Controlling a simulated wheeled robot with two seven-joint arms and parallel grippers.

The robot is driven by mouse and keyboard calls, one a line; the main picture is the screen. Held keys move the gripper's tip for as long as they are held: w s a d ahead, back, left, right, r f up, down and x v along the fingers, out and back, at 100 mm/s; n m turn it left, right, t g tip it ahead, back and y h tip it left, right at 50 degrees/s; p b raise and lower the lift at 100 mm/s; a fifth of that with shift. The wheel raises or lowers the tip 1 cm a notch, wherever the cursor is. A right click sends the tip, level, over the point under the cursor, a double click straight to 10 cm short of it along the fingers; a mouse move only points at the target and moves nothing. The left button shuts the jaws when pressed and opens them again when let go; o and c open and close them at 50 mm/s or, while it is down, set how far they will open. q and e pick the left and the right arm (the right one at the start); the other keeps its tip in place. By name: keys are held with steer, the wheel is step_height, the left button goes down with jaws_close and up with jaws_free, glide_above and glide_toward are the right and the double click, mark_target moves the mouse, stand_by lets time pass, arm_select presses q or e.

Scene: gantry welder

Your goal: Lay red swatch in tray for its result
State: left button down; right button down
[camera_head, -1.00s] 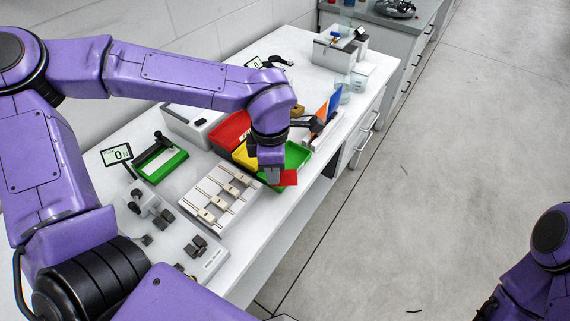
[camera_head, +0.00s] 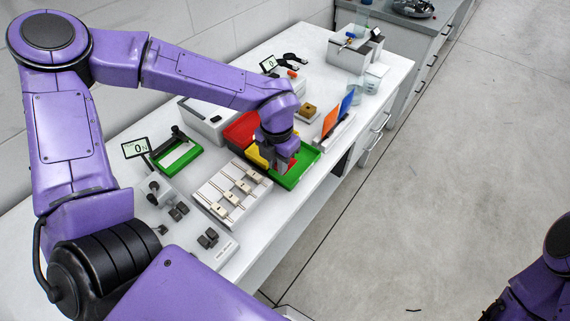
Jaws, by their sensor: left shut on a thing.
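My left gripper (camera_head: 282,168) is shut on the red swatch (camera_head: 291,164) and points down at the green tray (camera_head: 309,160). Only a small part of the swatch shows between the fingers and the tray. I cannot tell whether it touches the tray floor. A yellow tray (camera_head: 254,155) and a red tray (camera_head: 240,130) stand beside the green one, partly hidden by my left wrist. My right arm shows at the lower right, but its gripper is outside the view.
A rack behind the trays holds an orange swatch (camera_head: 330,121) and a blue swatch (camera_head: 347,102). A white fixture with several pegs (camera_head: 232,192) stands in front. A green-framed device (camera_head: 178,157) and a small display (camera_head: 136,147) are at the left. The bench's front edge is close to the green tray.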

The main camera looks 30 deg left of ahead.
arm_select(q)
steer(key=p, duration=0.1)
glide_above(284, 177)
step_height(284, 177, down, 6)
steer(key=shift+s+r, duration=0.1)
steer(key=shift+r, duration=0.1)
step_height(284, 177, down, 3)
steer(key=shift+f+p, duration=0.15)
steer(key=shift+p, duration=0.2)
steer(key=shift+f, duration=0.1)
steer(key=shift+f+b, duration=0.5)
steer(key=shift+f, duration=0.05)
steer(key=c, duration=1)
jaws_free()
steer(key=shift+c, duration=0.2)
steer(key=shift+r, duration=0.2)
steer(key=shift+r+p, duration=0.6)
steer(key=shift+p, duration=0.05)
step_height(284, 177, up, 12)
steer(key=shift+f+b, duration=0.1)
steer(key=shift+b, duration=1)
